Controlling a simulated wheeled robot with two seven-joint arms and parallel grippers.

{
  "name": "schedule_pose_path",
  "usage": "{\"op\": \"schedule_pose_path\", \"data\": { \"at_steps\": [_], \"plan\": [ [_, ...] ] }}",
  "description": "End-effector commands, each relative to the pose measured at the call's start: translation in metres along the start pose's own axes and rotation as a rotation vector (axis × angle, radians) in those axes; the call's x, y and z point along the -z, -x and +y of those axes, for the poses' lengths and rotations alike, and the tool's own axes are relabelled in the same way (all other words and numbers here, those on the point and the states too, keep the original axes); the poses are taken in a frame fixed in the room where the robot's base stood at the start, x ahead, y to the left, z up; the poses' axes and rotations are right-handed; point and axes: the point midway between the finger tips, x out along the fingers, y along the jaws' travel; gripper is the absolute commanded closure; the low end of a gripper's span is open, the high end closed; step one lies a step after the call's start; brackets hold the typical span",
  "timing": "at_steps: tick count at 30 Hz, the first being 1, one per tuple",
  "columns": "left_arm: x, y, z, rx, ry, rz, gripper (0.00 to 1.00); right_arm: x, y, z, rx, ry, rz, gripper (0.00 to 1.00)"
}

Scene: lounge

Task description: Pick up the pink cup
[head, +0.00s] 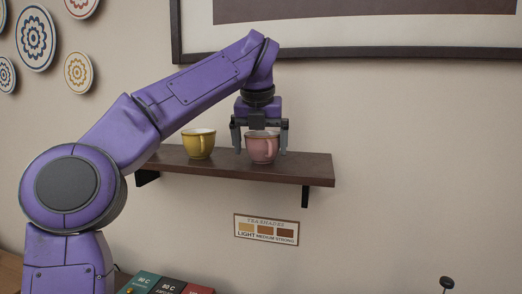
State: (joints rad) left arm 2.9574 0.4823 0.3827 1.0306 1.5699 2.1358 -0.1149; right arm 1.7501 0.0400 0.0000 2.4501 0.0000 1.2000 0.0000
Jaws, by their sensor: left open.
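The pink cup (261,149) stands upright on a dark wooden wall shelf (310,170), with its handle toward the right front. My left gripper (260,145) points down from above with its jaws open. In the picture one finger is at each side of the cup; I cannot tell whether they touch it. My right gripper is not in view.
A yellow cup (199,145) stands on the shelf just left of the pink cup. A framed picture (350,53) hangs above, and a tea shades sign (266,230) hangs below. Decorative plates (36,38) hang at upper left. Several boxes (168,286) stand at the bottom.

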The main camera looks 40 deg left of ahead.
Motion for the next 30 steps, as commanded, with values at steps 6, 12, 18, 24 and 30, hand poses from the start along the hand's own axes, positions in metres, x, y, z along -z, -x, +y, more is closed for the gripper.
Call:
{"op": "schedule_pose_path", "data": {
  "at_steps": [6, 12, 18, 24, 30],
  "plan": [
    [0.0, 0.0, -0.001, 0.0, -0.001, 0.001, 0.45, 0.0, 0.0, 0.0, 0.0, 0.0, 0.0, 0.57],
    [0.0, 0.0, -0.001, 0.0, -0.001, 0.002, 0.45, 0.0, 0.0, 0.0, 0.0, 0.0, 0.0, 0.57],
    [-0.013, 0.032, -0.001, 0.0, 0.001, -0.002, 0.45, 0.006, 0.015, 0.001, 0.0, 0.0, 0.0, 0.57],
    [-0.033, 0.078, -0.001, -0.001, 0.001, -0.001, 0.45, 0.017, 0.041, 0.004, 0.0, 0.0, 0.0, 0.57],
    [-0.039, 0.093, -0.002, 0.002, -0.005, 0.001, 0.45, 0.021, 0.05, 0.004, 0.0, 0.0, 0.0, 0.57]
  ]
}}
